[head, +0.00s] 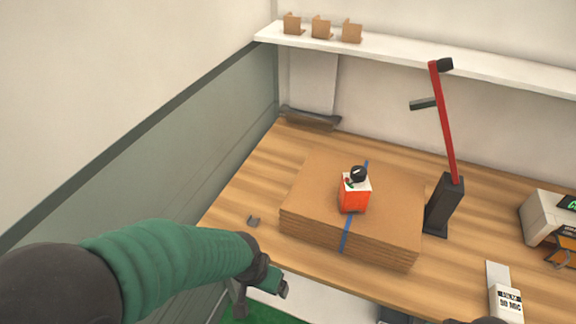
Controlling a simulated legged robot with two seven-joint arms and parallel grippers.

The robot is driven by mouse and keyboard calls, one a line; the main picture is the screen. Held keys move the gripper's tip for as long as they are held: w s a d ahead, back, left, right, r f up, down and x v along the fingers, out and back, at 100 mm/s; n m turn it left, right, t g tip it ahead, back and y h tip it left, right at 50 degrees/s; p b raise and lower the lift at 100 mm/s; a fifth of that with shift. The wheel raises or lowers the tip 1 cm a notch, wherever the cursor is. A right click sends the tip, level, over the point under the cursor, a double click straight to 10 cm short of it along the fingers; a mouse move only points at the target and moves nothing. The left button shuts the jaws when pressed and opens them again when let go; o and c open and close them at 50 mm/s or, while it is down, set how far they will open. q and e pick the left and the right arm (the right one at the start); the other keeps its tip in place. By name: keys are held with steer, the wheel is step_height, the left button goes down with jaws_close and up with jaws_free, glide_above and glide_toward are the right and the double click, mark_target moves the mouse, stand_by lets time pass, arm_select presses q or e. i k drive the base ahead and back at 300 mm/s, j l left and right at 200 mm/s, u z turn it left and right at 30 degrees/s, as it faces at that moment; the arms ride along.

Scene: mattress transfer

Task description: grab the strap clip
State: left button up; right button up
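A small dark grey clip (253,220), which looks like the strap clip, lies on the wooden table left of a stack of flat cardboard (300,195). A blue strap (347,234) runs over the stack. A red-orange box with a white top and black knob (354,198) sits on the stack over the strap line. My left gripper (262,292) is at the table's front edge, below and slightly right of the clip in the picture. Its two dark fingers appear apart with nothing between them. My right gripper is not clearly seen; only a dark sliver shows at the bottom edge.
A dark stand with a red arm (446,130) rises right of the stack. A grey-white device (545,215) and a labelled white pack (507,303) are at the right. A white shelf (400,55) holds small cardboard pieces. The table around the clip is clear.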

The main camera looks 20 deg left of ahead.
mark_target(253, 222)
steer(key=u, duration=0.7)
